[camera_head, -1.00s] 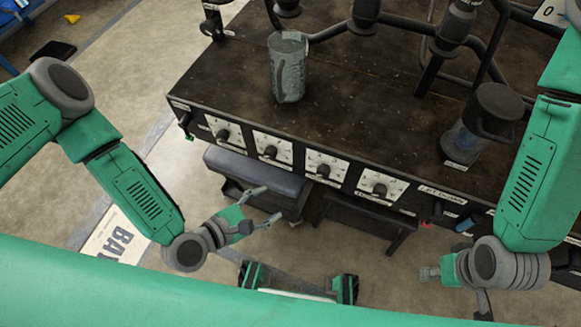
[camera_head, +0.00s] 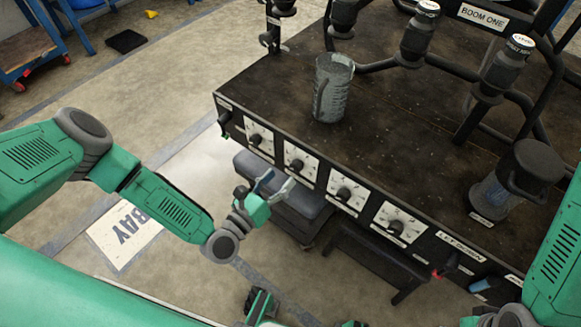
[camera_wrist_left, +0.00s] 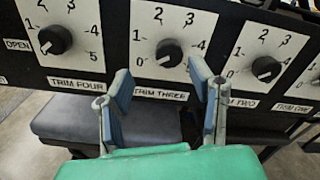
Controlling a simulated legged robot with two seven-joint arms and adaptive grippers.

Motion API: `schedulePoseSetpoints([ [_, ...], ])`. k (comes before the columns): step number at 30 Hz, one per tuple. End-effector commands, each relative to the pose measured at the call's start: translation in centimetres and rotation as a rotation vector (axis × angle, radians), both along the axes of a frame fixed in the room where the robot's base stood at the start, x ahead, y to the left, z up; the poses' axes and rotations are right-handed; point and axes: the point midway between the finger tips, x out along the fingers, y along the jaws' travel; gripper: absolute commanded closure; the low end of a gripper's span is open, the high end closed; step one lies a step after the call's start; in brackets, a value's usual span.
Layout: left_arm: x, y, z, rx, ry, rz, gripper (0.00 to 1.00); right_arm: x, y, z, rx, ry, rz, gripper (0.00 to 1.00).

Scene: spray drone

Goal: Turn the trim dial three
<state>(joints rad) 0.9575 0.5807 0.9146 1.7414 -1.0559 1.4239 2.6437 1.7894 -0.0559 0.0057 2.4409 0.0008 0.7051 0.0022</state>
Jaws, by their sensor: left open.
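The trim three dial is a black knob (camera_wrist_left: 169,53) on a white scale plate in the left wrist view, its pale mark toward 0. In the head view it is the second knob from the left (camera_head: 297,164). My left gripper (camera_head: 278,184) is open and empty, just in front of and below that plate. In the left wrist view its two fingers (camera_wrist_left: 163,88) stand at either side of the TRIM THREE label, below the knob, apparently not touching it. My right gripper is mostly cut off at the bottom right of the head view.
The trim four knob (camera_wrist_left: 55,40) and trim two knob (camera_wrist_left: 266,68) flank it. A grey padded seat (camera_head: 290,200) is under the panel. A ribbed clear cup (camera_head: 332,88) and a dark-lidded jar (camera_head: 518,180) stand on the bench top. Pipes rise behind.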

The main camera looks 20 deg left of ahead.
Motion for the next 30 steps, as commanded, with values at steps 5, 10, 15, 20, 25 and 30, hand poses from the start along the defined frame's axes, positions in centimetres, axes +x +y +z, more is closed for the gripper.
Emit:
schedulePoseSetpoints([
  [5, 2.9, -1.5, 0.1, 0.004, -0.001, -0.002, 0.51, 0.0, -0.1, -0.4, -0.001, 0.000, -0.002, 0.60],
  [10, 4.4, -1.6, 0.0, -0.001, -0.001, -0.001, 0.51, 0.0, -0.1, -0.5, -0.001, 0.000, -0.002, 0.60],
  [15, 4.8, -1.5, -0.1, -0.005, 0.000, -0.001, 0.51, 0.0, -0.1, -0.5, -0.001, 0.000, -0.002, 0.60],
  [20, 4.7, -1.7, 0.0, -0.002, 0.000, -0.001, 0.51, 0.0, -0.1, -0.5, -0.001, 0.000, -0.001, 0.60],
  [25, 4.8, -1.9, 0.0, 0.003, 0.001, -0.001, 1.00, 0.0, -0.1, -0.5, -0.001, 0.000, -0.001, 0.60],
  [30, 4.8, -1.8, 0.0, 0.003, 0.001, 0.000, 1.00, 0.0, -0.1, -0.5, -0.001, 0.000, -0.002, 0.60],
])
